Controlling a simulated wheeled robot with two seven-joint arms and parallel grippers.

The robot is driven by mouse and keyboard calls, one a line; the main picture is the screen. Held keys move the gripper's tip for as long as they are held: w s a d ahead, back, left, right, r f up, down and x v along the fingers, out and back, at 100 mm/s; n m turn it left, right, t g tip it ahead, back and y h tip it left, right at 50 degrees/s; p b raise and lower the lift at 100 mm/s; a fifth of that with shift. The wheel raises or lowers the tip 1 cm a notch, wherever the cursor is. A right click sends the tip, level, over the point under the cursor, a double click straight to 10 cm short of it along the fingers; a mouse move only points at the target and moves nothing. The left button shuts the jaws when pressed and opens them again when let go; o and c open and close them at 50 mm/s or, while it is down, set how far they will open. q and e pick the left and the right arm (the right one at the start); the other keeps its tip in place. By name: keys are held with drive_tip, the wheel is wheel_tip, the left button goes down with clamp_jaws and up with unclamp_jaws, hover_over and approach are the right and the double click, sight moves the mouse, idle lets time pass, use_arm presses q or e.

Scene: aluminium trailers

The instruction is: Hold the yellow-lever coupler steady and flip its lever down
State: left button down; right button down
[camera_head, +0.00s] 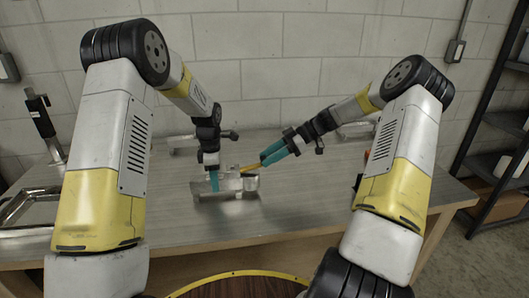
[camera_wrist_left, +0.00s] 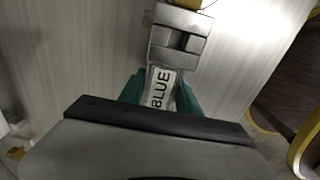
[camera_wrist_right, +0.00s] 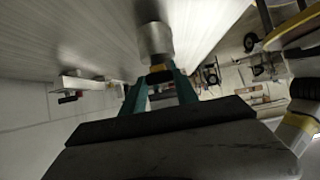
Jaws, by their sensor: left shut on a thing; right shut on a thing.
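The metal coupler (camera_head: 238,186) rests on the grey table, in the middle of the head view. Its yellow lever (camera_head: 252,167) reaches up and right from it, tilted, towards my right gripper. My left gripper (camera_head: 214,184) points down and is shut on the left end of the coupler. My right gripper (camera_head: 268,157) comes from the right and is shut on the yellow lever. In the right wrist view, the lever's yellow part (camera_wrist_right: 159,76) shows between the teal fingers.
A metal trailer frame with a black-handled jack (camera_head: 40,115) stands at the left. More metal parts (camera_head: 185,141) lie behind my left gripper. A red-orange thing (camera_head: 366,157) shows partly behind my right arm. The table in front of the coupler is clear.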

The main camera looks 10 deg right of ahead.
use_arm(q)
drive_tip(key=shift+d+r, duration=0.1)
drive_tip(key=shift+d, duration=0.15)
use_arm(e)
drive_tip(key=shift+d+f+y, duration=0.2)
drive_tip(key=shift+f, duration=0.4)
drive_tip(key=shift+d+f+y, duration=0.2)
drive_tip(key=shift+f, duration=0.4)
drive_tip(key=shift+d+f, duration=0.1)
use_arm(q)
drive_tip(key=shift+a, duration=0.1)
use_arm(e)
drive_tip(key=c, duration=0.9)
unclamp_jaws()
drive_tip(key=shift+r, duration=0.2)
use_arm(q)
drive_tip(key=shift+a, duration=0.2)
use_arm(e)
drive_tip(key=v, duration=1.2)
